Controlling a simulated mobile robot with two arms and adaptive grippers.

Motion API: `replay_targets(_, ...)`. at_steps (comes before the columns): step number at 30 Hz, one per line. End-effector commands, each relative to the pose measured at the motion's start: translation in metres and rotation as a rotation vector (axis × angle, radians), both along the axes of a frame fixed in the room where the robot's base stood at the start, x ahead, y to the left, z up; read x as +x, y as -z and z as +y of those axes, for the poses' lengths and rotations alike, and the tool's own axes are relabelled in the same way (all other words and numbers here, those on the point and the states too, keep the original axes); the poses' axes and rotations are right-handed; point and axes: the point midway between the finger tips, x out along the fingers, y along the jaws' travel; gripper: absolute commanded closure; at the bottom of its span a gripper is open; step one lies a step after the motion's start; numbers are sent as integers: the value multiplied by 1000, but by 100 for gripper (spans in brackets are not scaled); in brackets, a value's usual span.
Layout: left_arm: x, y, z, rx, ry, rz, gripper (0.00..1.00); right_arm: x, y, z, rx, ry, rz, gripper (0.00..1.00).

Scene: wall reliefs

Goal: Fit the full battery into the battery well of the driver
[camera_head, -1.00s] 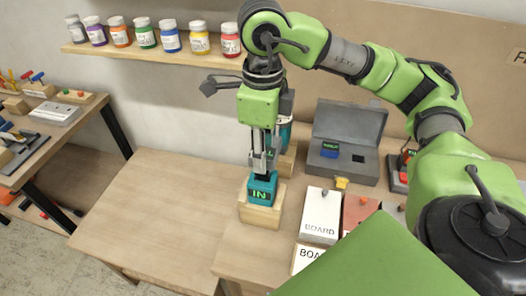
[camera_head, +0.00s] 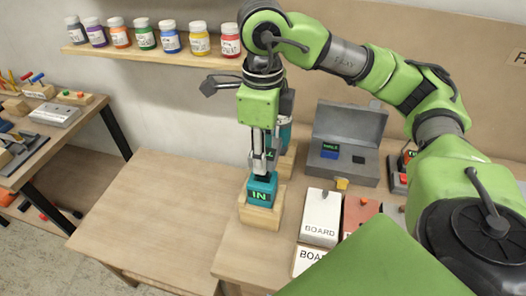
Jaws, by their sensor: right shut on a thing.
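My right gripper (camera_head: 262,168) points straight down over a teal block with a green "IN" label (camera_head: 260,197). That block sits in a light wooden holder (camera_head: 261,217). The gripper is shut on a small dark piece (camera_head: 262,178) at the block's top, probably the battery; the fingers hide much of it. I cannot tell how deep it sits. Another teal piece (camera_head: 285,133) stands behind the gripper, mostly hidden, with green lettering low beside the fingers. I cannot tell for certain which teal piece is the driver. My left gripper is out of view.
An open grey case (camera_head: 345,132) holding a blue labelled block (camera_head: 329,151) stands right of the gripper. A white board box (camera_head: 321,215) and red box (camera_head: 358,212) lie in front of it. Paint jars (camera_head: 171,42) line the wall shelf. The table's left part (camera_head: 160,215) is clear.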

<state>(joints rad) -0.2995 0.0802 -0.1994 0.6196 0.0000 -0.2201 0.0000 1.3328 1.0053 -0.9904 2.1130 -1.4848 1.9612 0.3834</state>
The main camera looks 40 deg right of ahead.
Motion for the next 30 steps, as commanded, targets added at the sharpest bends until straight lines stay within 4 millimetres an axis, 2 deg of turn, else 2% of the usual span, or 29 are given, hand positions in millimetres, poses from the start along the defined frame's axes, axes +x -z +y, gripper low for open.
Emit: replay_targets(30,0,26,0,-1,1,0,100,0,26,0,1,-1,-1,98)
